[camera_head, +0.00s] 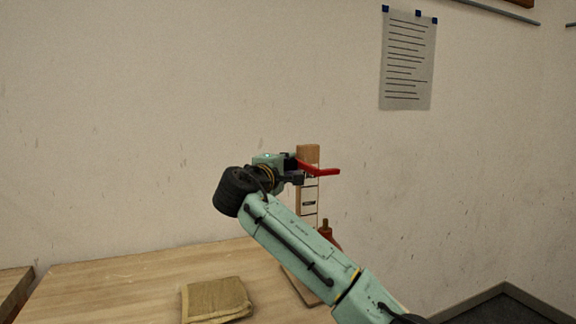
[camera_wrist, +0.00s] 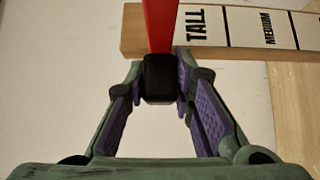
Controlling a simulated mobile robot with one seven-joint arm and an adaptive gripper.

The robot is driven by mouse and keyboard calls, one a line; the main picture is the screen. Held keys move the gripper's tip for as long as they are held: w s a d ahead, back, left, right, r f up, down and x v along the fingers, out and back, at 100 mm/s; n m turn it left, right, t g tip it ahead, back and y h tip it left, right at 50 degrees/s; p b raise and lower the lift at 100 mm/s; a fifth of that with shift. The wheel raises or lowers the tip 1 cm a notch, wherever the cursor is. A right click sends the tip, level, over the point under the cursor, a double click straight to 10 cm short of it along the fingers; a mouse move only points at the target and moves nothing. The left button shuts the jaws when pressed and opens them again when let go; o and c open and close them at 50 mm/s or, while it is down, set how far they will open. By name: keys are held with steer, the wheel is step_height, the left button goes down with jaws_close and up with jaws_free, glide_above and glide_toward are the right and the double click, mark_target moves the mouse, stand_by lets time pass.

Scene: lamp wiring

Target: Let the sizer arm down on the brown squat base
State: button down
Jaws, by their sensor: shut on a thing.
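The red sizer arm (camera_head: 320,171) sticks out sideways near the top of the upright wooden sizer post (camera_head: 308,153). In the wrist view the red arm (camera_wrist: 160,22) runs up from a black end piece (camera_wrist: 160,78) that sits between my fingers. My gripper (camera_head: 294,172) is shut on that black end piece, level with the upper part of the post. The post's TALL mark (camera_wrist: 196,25) is beside the red arm in the wrist view. A reddish-brown base (camera_head: 326,231) with a narrow top stands below the red arm; my arm hides its lower part.
The wooden table (camera_head: 120,283) is mostly clear on its left. A folded brown cloth (camera_head: 216,299) lies near its front. A wall stands close behind, with a paper sheet (camera_head: 407,60) pinned up. Another wooden surface (camera_head: 12,288) shows at the far left.

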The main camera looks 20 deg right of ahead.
steer(key=shift+f, duration=0.1)
step_height(320, 180, down, 14)
steer(key=b, duration=0.9)
steer(key=shift+b, duration=0.3)
steer(key=c, duration=1.4)
jaws_free()
steer(key=shift+o, duration=0.2)
steer(key=b+v, duration=0.3)
steer(key=v, duration=0.9)
steer(key=shift+r, duration=0.4)
